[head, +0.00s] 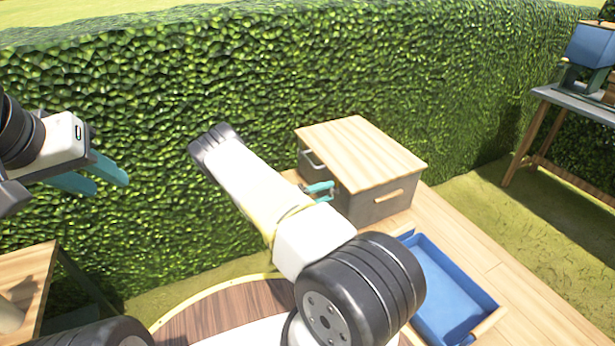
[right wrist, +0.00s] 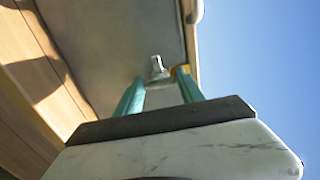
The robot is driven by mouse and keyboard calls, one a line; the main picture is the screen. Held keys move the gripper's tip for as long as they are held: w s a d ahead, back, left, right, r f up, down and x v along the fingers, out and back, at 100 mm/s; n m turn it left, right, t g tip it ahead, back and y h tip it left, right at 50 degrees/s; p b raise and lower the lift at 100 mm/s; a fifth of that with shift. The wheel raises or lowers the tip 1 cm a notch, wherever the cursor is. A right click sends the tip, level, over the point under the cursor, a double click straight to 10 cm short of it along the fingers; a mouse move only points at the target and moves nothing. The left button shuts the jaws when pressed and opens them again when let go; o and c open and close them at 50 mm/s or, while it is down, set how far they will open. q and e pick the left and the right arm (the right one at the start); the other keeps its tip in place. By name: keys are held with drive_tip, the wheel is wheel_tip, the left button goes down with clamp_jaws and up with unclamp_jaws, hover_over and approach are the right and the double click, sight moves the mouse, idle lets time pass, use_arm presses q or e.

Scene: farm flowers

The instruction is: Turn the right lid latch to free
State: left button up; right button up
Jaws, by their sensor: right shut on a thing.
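A grey box with a pale wooden lid (head: 365,150) stands on the wooden deck by the hedge. My right gripper (head: 320,191) is at the box's near left side. In the right wrist view, a small metal latch (right wrist: 158,68) sits on the grey wall (right wrist: 110,45), between the teal fingertips of my right gripper (right wrist: 158,84), which is shut on it. A small orange-yellow piece (right wrist: 181,70) shows by the right fingertip. In the head view the latch is hidden by the gripper. My left gripper (head: 98,176) is open and empty at the left, in front of the hedge.
A blue open tray (head: 450,285) lies on the deck at the lower right. A grey handle (head: 312,160) is on the box's left side. A table (head: 580,103) with a blue container (head: 592,45) stands at right. A wooden table (head: 25,285) is at lower left.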

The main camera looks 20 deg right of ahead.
drive_tip(key=o, duration=1.4)
drive_tip(key=shift+c, duration=0.2)
drive_tip(key=shift+a, duration=0.15)
drive_tip(key=a, duration=0.7)
drive_tip(key=shift+s+a, duration=0.25)
drive_tip(key=shift+a, duration=0.05)
